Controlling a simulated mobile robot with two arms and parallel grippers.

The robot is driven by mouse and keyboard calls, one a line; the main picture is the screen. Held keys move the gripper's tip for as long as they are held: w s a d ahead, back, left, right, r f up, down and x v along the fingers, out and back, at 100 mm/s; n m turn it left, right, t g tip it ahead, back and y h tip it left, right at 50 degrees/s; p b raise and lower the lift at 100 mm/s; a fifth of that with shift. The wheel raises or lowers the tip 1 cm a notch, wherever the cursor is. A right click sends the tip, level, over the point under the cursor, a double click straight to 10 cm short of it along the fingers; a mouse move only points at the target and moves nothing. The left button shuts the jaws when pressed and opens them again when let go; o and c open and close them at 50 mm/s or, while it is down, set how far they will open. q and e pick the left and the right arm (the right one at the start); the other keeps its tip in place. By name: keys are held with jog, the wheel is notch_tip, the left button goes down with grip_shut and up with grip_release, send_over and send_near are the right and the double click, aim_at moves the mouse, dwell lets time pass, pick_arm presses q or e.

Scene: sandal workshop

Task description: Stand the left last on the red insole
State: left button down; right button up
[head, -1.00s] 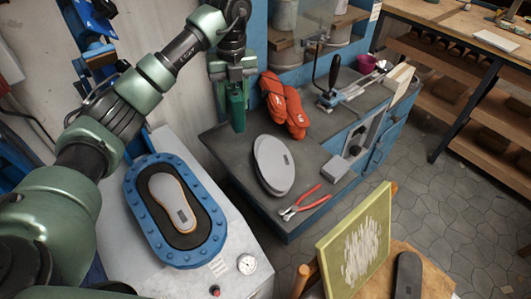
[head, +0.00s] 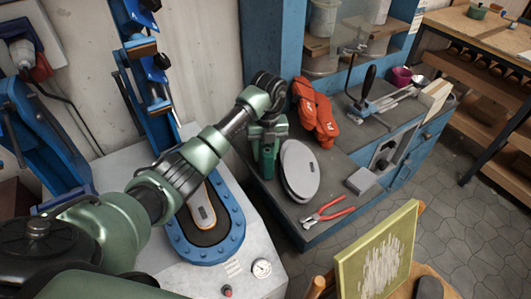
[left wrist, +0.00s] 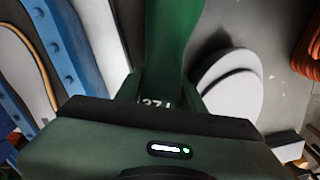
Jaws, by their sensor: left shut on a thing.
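My left gripper (head: 267,138) is shut on the green last (head: 266,160), which hangs upright between the fingers just left of the grey oval plates. In the left wrist view the last (left wrist: 172,50) runs up from the fingers, with a marking that looks like "37 L" near them. I see no clearly red insole. A grey insole with a tan edge (head: 202,212) lies on the dark pad inside the blue-rimmed press (head: 234,240), partly hidden by my left arm. My right gripper is not in view.
Grey oval plates (head: 301,172) lie beside the last on the dark bench. Orange gloves (head: 315,112), red-handled pliers (head: 330,212) and a grey block (head: 362,182) lie around them. A yellow-green framed panel (head: 375,255) stands at the front right.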

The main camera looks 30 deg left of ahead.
pick_arm(q)
jog(key=shift+f, duration=0.5)
jog(key=c, duration=1.1)
grip_release()
jog(key=shift+f, duration=0.15)
jog(key=shift+c, duration=0.2)
